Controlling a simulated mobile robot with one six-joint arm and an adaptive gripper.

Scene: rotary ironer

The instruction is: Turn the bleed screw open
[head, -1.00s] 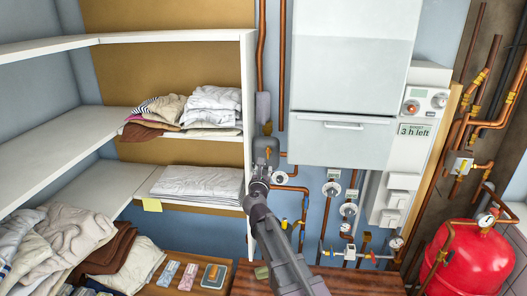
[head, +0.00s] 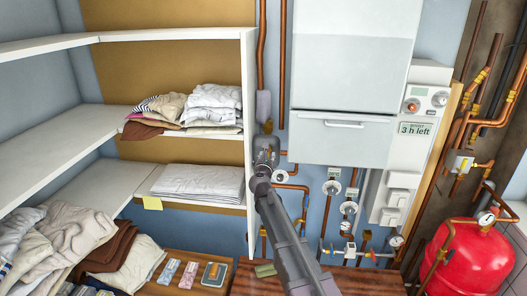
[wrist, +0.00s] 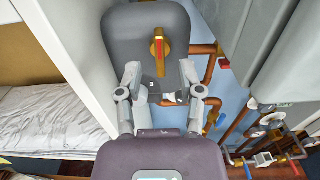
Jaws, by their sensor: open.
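A dark grey rounded vessel (wrist: 120,40) fills the upper middle of the wrist view; its top shows in the head view (head: 265,144). A brass and orange-red piece (wrist: 157,48) stands out on its front. I cannot tell for certain whether this is the bleed screw. My gripper (wrist: 160,75) is open, with a finger on either side and a gap below and around that piece; nothing is held. In the head view my gripper (head: 263,165) overlaps the vessel and hides its front. A small pale fitting (wrist: 172,98) shows between the fingers.
White shelves with folded linen (head: 198,182) stand close on the left, with an upright panel edge beside my arm. Copper pipes (head: 298,188) and a white dial (head: 279,176) are close on the right. A white cabinet (head: 345,80) and a red tank (head: 468,262) stand further right.

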